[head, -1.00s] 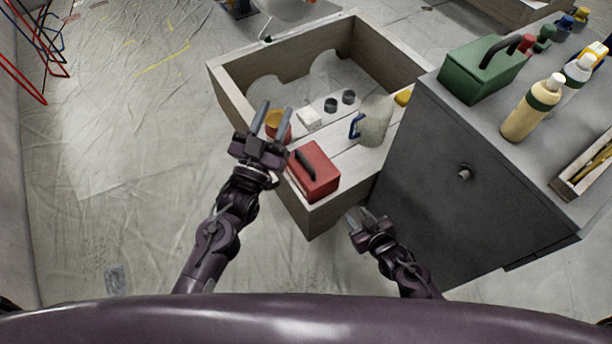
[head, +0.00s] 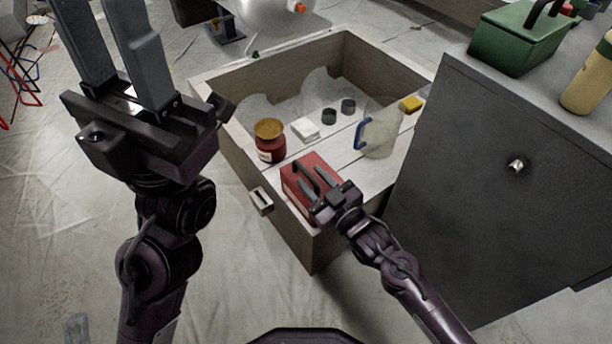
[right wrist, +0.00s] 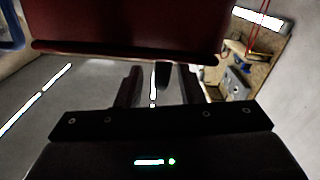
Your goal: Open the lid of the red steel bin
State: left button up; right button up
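The red steel bin (head: 290,182) is a red box with a dark handle on top. It sits in the near corner of the wooden crate (head: 305,240). My right gripper (head: 316,184) is over the bin beside its handle, fingers apart, and covers part of the top. In the right wrist view a dark red panel (right wrist: 125,22) with a rim fills the top. A dark piece shows between the open fingers (right wrist: 160,78); whether they touch it I cannot tell. The lid looks shut in the head view. My left gripper (head: 105,30) is raised at left, open and empty.
In the crate are a red jar (head: 270,147), a white block (head: 305,128), dark cups (head: 329,116) and a pale jug (head: 380,140) with a blue handle. A grey cabinet (head: 480,150) stands close on the right, with a green box (head: 515,45) on it. Sheeted floor is open at left.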

aim_at(296, 162)
jog(key=shift+b+x, duration=0.4)
jog(key=shift+x, duration=1.15)
grip_shut()
